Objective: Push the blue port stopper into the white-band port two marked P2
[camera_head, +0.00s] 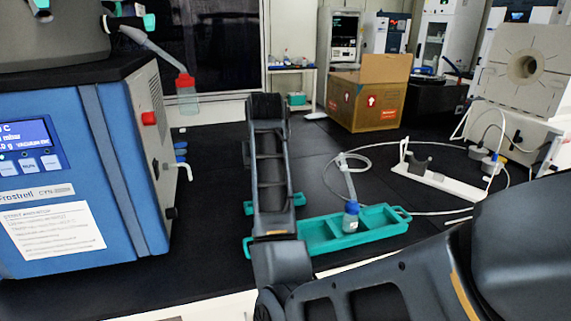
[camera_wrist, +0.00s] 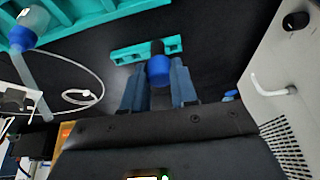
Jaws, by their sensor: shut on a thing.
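In the wrist view, my gripper (camera_wrist: 158,82) is shut on the blue stopper (camera_wrist: 159,70). The stopper sits between the two fingertips, with a dark end showing above its blue part. Behind it on the bench is a small teal rack (camera_wrist: 120,55), which also shows in the head view (camera_head: 298,199). In the head view my arm hides the gripper and the stopper. The freeze dryer (camera_head: 125,130) stands at left, with a drum (camera_head: 50,35) on top bearing teal-ended fittings (camera_head: 149,22). I cannot make out a white band or a P2 mark.
A red-capped flask (camera_head: 187,98) hangs from the drum on a tube. A white spout (camera_head: 186,168) juts from the dryer's side, near blue pieces (camera_head: 181,150). A teal tray (camera_head: 390,224) holds a blue-capped bottle (camera_head: 351,219). A white hose lies behind it.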

